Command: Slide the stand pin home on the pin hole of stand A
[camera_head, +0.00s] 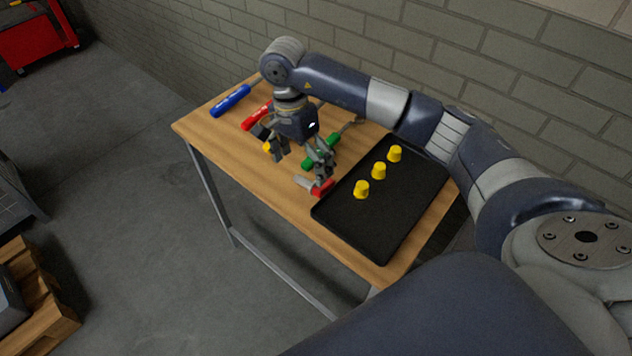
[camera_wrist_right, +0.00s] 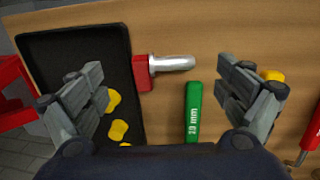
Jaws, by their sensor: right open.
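The stand pin, which I take to be the piece with a red head and a silver shaft (camera_head: 321,187), lies on the wooden table beside the black tray. It also shows in the right wrist view (camera_wrist_right: 165,67), lying flat between the spread fingers in the picture. My right gripper (camera_head: 299,165) is open and empty above the table, pointing down, its fingers apart from the pin. The wrist view shows both its fingers (camera_wrist_right: 165,85). Stand A and its pin hole are not in view. My left gripper is not in view.
The black tray (camera_head: 410,213) holds three yellow pieces (camera_head: 379,171). A green tool marked 13 mm (camera_wrist_right: 193,112) lies near the pin. A blue-handled tool (camera_head: 231,100) and a red-handled one (camera_head: 256,117) lie farther left on the table. A brick wall stands behind.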

